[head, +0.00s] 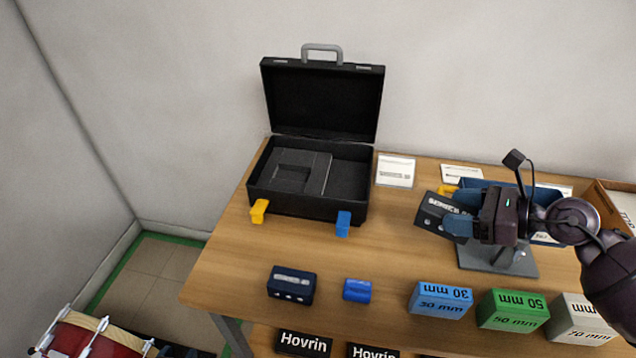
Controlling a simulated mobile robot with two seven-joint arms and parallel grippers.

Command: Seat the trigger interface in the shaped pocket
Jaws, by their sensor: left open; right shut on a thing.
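The trigger interface (432,214) appears to be the dark, flat box with white lettering and small round marks on its face. My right gripper (457,212) is shut on its right side and holds it tilted, in front of a grey stand. The fingers hide part of it. An open black case (262,198) stands at the back left of the table, its lid upright against the wall side. Its dark foam has a shaped pocket (291,173) on the left, which looks empty. The held box is to the right of the case, apart from it. My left gripper is out of view.
The case's yellow (259,210) and blue (343,223) latches stick out in front. A navy box (290,285), a small blue block (357,290) and blue, green and grey size blocks line the front. Mid-table is clear.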

